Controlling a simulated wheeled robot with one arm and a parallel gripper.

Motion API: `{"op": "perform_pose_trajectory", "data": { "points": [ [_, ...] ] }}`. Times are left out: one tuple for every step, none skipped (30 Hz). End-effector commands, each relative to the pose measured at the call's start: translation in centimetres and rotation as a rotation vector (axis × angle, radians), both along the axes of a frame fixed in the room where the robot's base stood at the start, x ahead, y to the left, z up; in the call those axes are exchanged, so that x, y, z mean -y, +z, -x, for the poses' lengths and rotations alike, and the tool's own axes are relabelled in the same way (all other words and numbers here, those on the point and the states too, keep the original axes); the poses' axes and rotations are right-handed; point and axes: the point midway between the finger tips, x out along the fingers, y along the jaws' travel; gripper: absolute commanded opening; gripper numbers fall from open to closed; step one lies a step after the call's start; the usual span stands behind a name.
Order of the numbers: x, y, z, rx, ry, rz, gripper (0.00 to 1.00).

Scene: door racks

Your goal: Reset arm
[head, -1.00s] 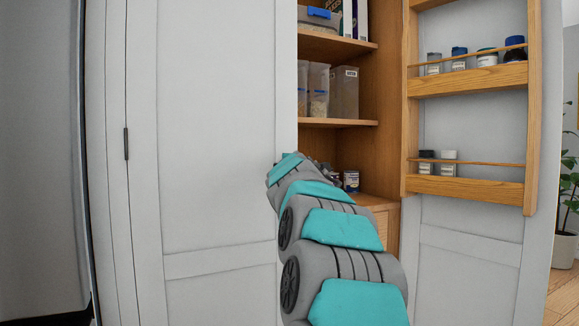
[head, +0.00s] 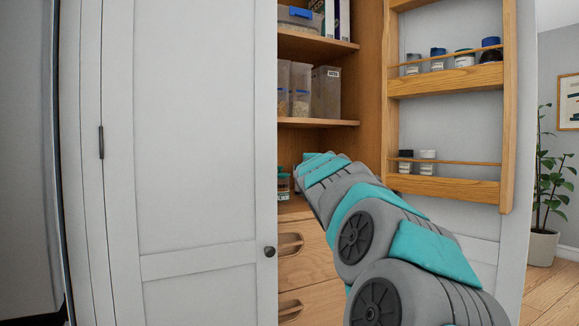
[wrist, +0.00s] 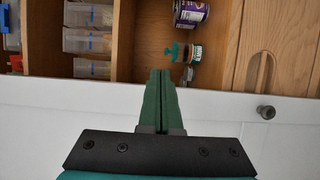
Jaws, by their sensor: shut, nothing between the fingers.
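My gripper (wrist: 160,78) shows in the wrist view with its two green fingers pressed together and nothing between them. In the head view my arm reaches up and left toward the open cupboard, and the gripper itself is hidden behind the arm. The closed left door (head: 195,140) has a dark round knob (head: 269,252). The right door is open and carries wooden racks (head: 445,82).
Shelves hold clear containers (head: 325,92). Jars stand on the door racks, including small ones (head: 427,161) on the lower one. Wooden drawers (head: 310,258) sit below. A can (wrist: 190,13) and a small jar (wrist: 195,54) stand near my fingers. A potted plant (head: 545,190) is at the right.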

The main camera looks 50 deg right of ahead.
Motion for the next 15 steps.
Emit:
{"op": "perform_pose_trajectory", "data": {
  "points": [
    [0.2, 0.0, 0.4, 0.002, 0.000, -0.002, 0.00],
    [0.3, 0.0, 0.6, 0.001, 0.000, -0.001, 0.00],
    [0.4, 0.0, 0.7, 0.000, 0.000, -0.001, 0.00],
    [0.4, 0.0, 0.8, -0.001, 0.000, -0.001, 0.00],
    [0.4, -0.1, 0.9, -0.001, 0.000, 0.000, 0.00],
    [0.5, -0.1, 0.9, -0.001, 0.000, 0.000, 0.00],
    [0.5, -0.1, 1.0, -0.002, -0.001, 0.001, 0.00],
    [0.5, -0.1, 1.0, -0.002, 0.000, 0.001, 0.00],
    [0.5, -0.1, 1.0, -0.002, -0.001, 0.001, 0.00],
    [0.5, -0.1, 1.0, -0.002, -0.001, 0.001, 0.00],
    [0.5, -0.1, 1.0, -0.001, -0.001, 0.000, 0.00],
    [0.4, -0.1, 0.9, -0.002, 0.000, -0.002, 0.00],
    [0.2, -0.3, 0.8, -0.002, 0.002, -0.007, 0.00],
    [0.0, -0.5, 0.6, -0.002, 0.006, -0.017, 0.00],
    [-0.6, -0.9, 0.2, -0.003, 0.014, -0.037, 0.00]
  ]
}}
